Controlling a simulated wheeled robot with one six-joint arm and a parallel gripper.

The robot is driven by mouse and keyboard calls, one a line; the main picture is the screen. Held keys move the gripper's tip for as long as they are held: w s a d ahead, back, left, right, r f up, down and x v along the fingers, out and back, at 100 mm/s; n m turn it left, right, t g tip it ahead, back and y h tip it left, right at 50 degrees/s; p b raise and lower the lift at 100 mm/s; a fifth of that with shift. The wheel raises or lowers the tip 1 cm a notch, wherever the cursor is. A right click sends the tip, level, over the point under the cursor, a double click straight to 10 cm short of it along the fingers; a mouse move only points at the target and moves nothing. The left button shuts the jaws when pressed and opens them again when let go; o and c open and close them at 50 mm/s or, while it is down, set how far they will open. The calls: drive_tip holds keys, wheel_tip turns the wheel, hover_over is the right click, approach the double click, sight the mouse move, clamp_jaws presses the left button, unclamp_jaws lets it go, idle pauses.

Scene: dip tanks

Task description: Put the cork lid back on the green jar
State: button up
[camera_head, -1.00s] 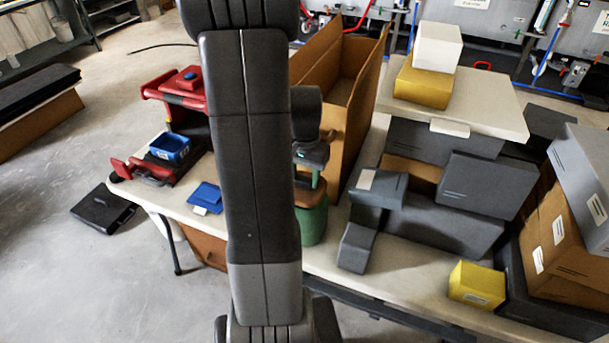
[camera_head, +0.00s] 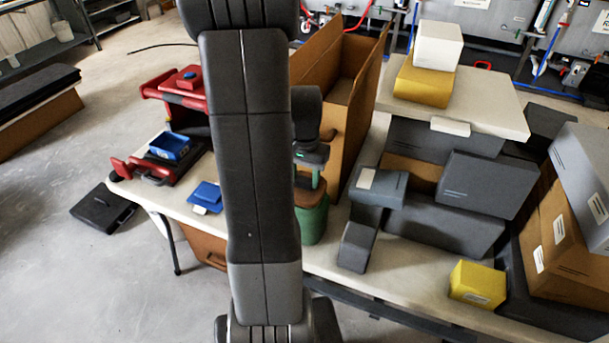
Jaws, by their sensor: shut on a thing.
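The green jar (camera_head: 313,226) stands on the table just right of my arm, which hides its left part. The brown cork lid (camera_head: 311,194) shows at the jar's mouth, partly hidden by my arm. I cannot tell whether it is fully seated or slightly above the rim. My gripper (camera_head: 315,182) points down directly over the jar and is shut on the cork lid. One finger shows; the other is hidden behind my arm.
An open cardboard box (camera_head: 350,80) stands close behind the jar. Grey boxes (camera_head: 440,228) crowd the table to the right. A blue tray (camera_head: 170,147) and a red rack (camera_head: 178,92) are at left. A yellow box (camera_head: 477,283) sits near the front edge.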

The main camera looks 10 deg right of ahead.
idle(0.4)
drive_tip(key=o, duration=1.5)
drive_tip(key=shift+o, duration=0.2)
drive_tip(key=shift+r+p, duration=2.7)
drive_tip(key=shift+r, duration=0.85)
clamp_jaws()
